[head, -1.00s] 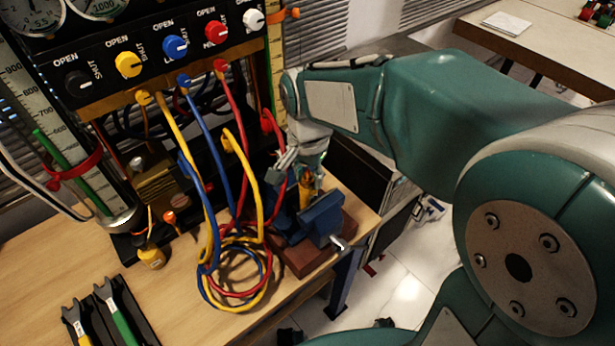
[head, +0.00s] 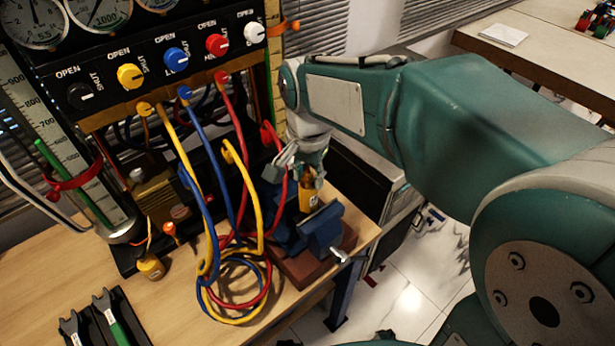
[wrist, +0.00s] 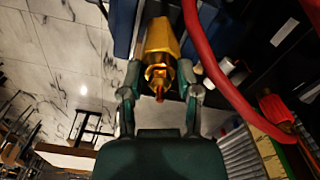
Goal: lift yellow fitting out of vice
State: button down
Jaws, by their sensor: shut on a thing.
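The yellow fitting (head: 308,198) is upright at the blue vice (head: 323,228), in the head view. My gripper (head: 301,172) comes down on it from above and is shut on its upper part. In the wrist view, the fingers of my gripper (wrist: 160,80) flank the copper-tipped end of the fitting (wrist: 161,42). The blue vice jaws (wrist: 122,25) show beyond it. The fitting's lower end meets the vice jaw in the head view, and I cannot tell whether it is clear of the jaws.
A red hose (head: 279,190) runs close to the left of my gripper. Yellow and blue hoses coil on the bench (head: 190,300) left of the vice. The gauge panel with coloured knobs (head: 176,60) stands behind. The bench edge is just right of the vice.

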aim_at(308, 168)
jog(key=shift+r, duration=1.75)
